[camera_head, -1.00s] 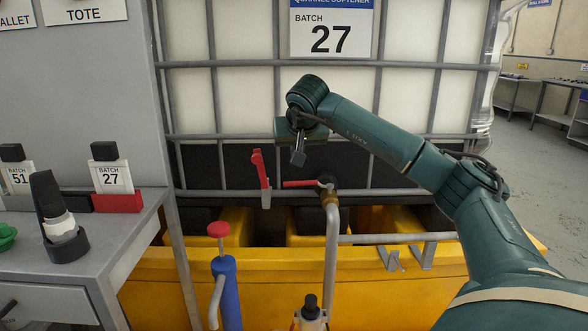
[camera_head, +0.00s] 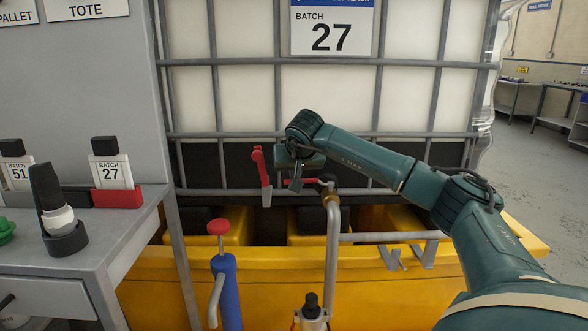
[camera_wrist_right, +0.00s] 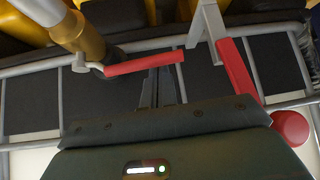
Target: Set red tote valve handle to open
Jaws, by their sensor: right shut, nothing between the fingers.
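The red valve handle (camera_head: 309,181) lies roughly horizontal, to the left of the valve on top of the bent grey pipe (camera_head: 332,245) in front of the tote. In the right wrist view the handle (camera_wrist_right: 135,65) runs across from the brass-coloured pipe fitting (camera_wrist_right: 88,38). My right gripper (camera_head: 296,187) is shut and empty, its fingertips close to the handle's free end. In the wrist view the fingers (camera_wrist_right: 157,74) overlap the handle's edge; I cannot tell whether they touch it. The gripper hides part of the handle in the head view. My left gripper is out of view.
A second red lever (camera_head: 261,167) on a grey bracket stands nearly upright just left of the gripper. The tote cage bars (camera_head: 279,100) are close behind. A yellow bund (camera_head: 270,282) lies below, with a blue pump (camera_head: 228,290) in front. A grey bench (camera_head: 110,225) stands left.

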